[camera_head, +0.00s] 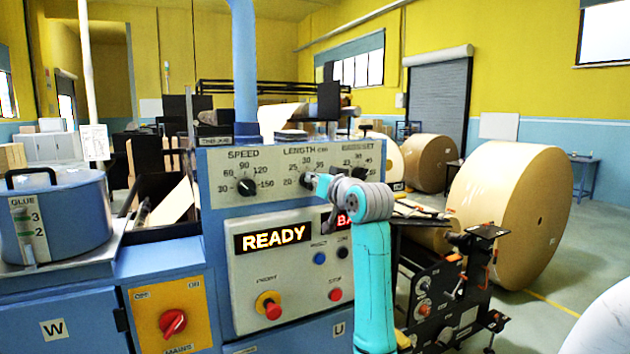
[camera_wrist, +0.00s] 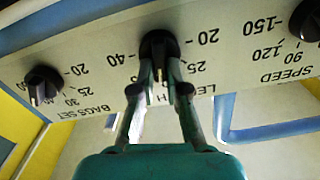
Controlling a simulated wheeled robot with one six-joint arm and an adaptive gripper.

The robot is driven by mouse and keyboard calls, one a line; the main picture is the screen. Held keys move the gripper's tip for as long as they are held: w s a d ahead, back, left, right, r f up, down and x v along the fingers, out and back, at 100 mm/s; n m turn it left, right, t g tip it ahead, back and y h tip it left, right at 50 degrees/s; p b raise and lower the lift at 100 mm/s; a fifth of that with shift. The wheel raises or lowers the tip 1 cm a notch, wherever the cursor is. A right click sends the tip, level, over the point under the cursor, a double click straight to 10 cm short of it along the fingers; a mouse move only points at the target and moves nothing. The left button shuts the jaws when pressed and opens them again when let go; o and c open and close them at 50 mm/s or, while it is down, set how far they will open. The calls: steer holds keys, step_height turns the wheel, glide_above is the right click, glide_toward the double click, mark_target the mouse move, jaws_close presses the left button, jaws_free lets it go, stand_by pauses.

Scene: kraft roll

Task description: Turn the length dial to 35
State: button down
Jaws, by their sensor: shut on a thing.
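The length dial is a black knob on the grey control panel, under the LENGTH label; it shows in the head view (camera_head: 306,180) and in the wrist view (camera_wrist: 158,43). My gripper (camera_head: 315,183) reaches it from the front right. In the wrist view, which is upside down, the two fingertips of my gripper (camera_wrist: 161,80) are closed on the knob's sides. The 20, 25 and 40 marks show around the dial there. The fingers cover the marks between 25 and 40. A pale line shows between the fingertips, but the exact reading cannot be told.
Below are the READY display (camera_head: 273,238), a red stop button (camera_head: 335,294) and the red mains switch (camera_head: 172,323).

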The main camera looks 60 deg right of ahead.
steer(key=m, duration=0.6)
steer(key=shift+s+d+f, duration=0.15)
steer(key=shift+d+f, duration=0.05)
steer(key=shift+d, duration=0.05)
steer(key=shift+m, duration=0.3)
steer(key=c, duration=1.2)
jaws_free()
steer(key=shift+s, duration=0.15)
steer(key=v, duration=1.1)
steer(key=shift+s+a, duration=0.2)
steer(key=shift+s, duration=0.15)
